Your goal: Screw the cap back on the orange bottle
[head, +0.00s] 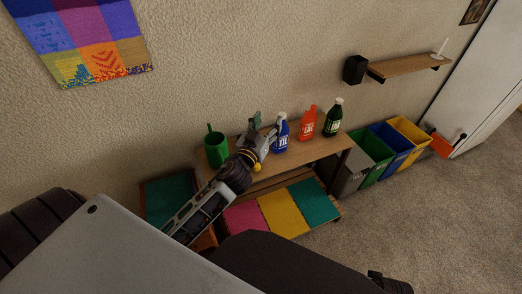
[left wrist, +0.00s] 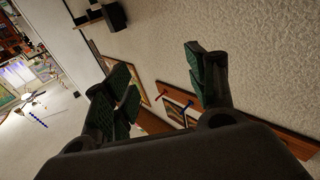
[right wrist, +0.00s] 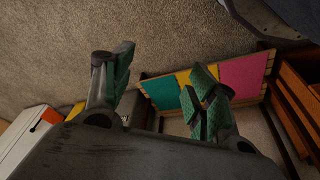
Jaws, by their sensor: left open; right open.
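The orange bottle (head: 308,124) stands upright on the wooden bench top, between a blue bottle (head: 281,134) and a dark green bottle (head: 333,119). Its neck looks orange, with no pale cap like those on its neighbours. I cannot make out a loose cap in any view. My left gripper (head: 258,134) is above the bench, left of the blue bottle and apart from the orange one. In the left wrist view its fingers (left wrist: 162,85) are spread and empty. My right gripper (right wrist: 162,85) is open and empty in the right wrist view, away from the bottles.
Pink, yellow and teal panels (head: 283,212) lie below. Several coloured bins (head: 408,133) stand right of the bench. A wall shelf (head: 409,66) is at upper right. Carpet at the right is clear.

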